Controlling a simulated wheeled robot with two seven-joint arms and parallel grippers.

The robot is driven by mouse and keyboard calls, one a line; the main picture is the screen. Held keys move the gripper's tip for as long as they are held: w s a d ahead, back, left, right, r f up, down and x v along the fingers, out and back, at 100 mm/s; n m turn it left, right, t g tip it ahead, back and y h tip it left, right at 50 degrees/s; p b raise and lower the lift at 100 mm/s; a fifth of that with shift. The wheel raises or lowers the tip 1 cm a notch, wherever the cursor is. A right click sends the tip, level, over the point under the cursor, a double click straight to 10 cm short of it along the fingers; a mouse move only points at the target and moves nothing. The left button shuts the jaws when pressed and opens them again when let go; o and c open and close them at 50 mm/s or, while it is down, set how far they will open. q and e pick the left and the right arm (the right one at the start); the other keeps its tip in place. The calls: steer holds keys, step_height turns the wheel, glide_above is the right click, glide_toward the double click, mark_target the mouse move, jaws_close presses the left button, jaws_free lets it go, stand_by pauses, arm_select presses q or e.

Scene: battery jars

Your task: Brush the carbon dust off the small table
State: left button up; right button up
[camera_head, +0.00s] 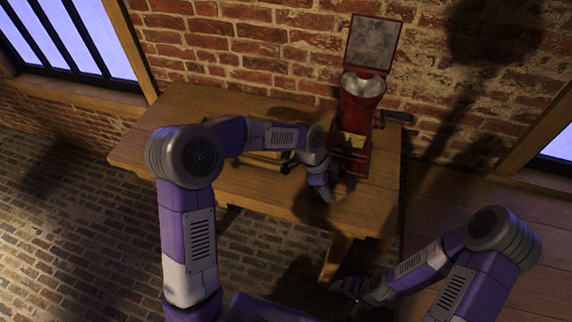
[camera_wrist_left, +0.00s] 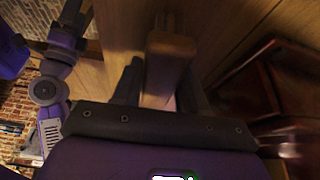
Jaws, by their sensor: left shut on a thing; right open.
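The small wooden table (camera_head: 225,185) stands against the brick wall in the head view. My left gripper (camera_head: 322,190) is low over its right front part, just in front of a red machine. In the left wrist view my left gripper (camera_wrist_left: 163,90) is shut on a brown wooden block-like piece, which looks like the brush (camera_wrist_left: 170,55). Its bristles are hidden, and I cannot tell whether it touches the tabletop. I cannot make out carbon dust in the dim light. My right gripper (camera_head: 348,287) is open and empty, low in front of the table's right end.
The red machine (camera_head: 358,110) with a metal hopper, raised lid and side crank (camera_head: 398,117) stands at the table's back right. A pale wooden thing (camera_head: 262,157) lies mid-table, partly hidden by my left arm. The table's left part looks clear.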

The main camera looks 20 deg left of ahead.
arm_select(q)
steer(key=shift+d, duration=0.45)
steer(key=shift+d+r, duration=0.15)
steer(key=shift+r, duration=0.05)
steer(key=shift+r+p, duration=0.6)
steer(key=shift+r, duration=0.3)
steer(key=shift+r+p, duration=0.5)
steer(key=shift+r, duration=0.2)
steer(key=shift+r+p, duration=1.5)
steer(key=shift+r, duration=0.65)
